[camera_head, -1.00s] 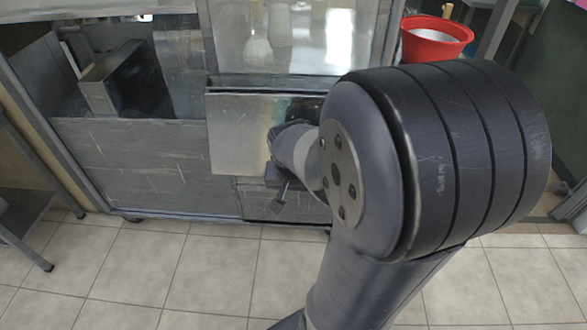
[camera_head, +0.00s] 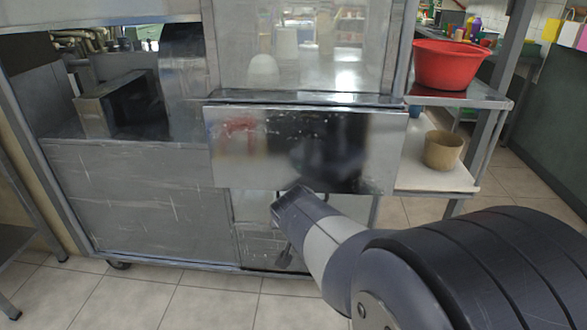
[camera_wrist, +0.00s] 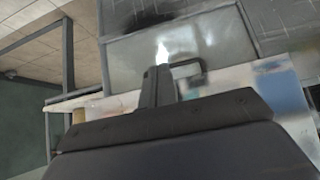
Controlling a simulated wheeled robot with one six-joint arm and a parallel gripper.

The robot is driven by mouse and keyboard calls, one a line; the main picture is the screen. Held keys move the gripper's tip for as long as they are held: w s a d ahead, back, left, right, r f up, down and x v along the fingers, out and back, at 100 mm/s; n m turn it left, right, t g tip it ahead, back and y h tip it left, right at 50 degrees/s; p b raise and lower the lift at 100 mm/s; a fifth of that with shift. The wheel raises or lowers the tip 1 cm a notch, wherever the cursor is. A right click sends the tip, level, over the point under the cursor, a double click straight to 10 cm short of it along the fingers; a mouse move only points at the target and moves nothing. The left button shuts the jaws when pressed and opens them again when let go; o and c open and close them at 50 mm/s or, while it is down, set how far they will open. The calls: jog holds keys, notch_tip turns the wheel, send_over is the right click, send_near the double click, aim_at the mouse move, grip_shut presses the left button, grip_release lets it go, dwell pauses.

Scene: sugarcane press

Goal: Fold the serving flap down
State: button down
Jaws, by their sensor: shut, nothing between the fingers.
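The serving flap (camera_head: 250,150) is a shiny metal panel on the front of the press cart, below the glass window. It hangs down from its upper edge, close to the cart front. I cannot tell whether it lies fully flat. My gripper (camera_wrist: 158,80) is shut and empty, close beside this handle in the picture; contact is unclear. In the head view my wrist is just below the flap and largely hides the gripper.
A red tub (camera_head: 447,66) stands on a side shelf (camera_head: 480,95) at right, with a tan pot (camera_head: 443,150) on the white lower shelf (camera_head: 425,175). A metal box (camera_head: 112,105) sits in the cart's open bay at left. Tiled floor (camera_head: 170,300) in front is clear.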

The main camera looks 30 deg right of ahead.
jog(key=w+d+f+b, duration=0.2)
jog(key=w+d+f, duration=0.1)
jog(key=w, duration=0.3)
jog(key=w+d+f+b, duration=0.3)
jog(key=w+d+f, duration=0.1)
jog(key=w+d, duration=0.1)
jog(key=shift+w+d+f, duration=0.2)
jog(key=shift+w+d, duration=0.05)
jog(key=shift+w, duration=0.5)
